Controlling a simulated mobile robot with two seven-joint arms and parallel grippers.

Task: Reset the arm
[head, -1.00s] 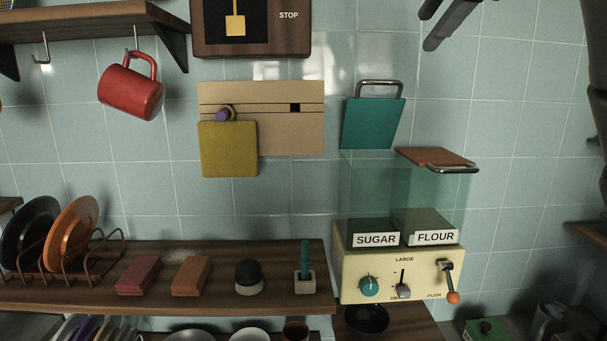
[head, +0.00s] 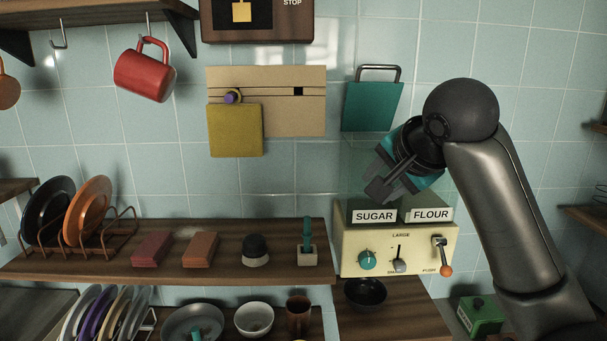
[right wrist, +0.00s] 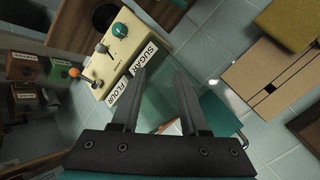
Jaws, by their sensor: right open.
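My right gripper (head: 380,188) is open in front of the cream dispenser (head: 395,250), near its clear hoppers. It also shows open in the right wrist view (right wrist: 158,85), with nothing clearly held between the fingers. The dispenser has labels SUGAR (head: 374,216) and FLOUR (head: 431,214), a teal knob and an orange-tipped lever (head: 445,270). A raised teal lid (head: 372,106) with a metal handle stands above the sugar side. The flour-side lid is hidden by my right arm in the head view. My left gripper is not in view.
A black bowl (head: 366,293) sits under the dispenser. A red mug (head: 145,76) hangs at upper left. A green box (head: 481,315) stands at lower right.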

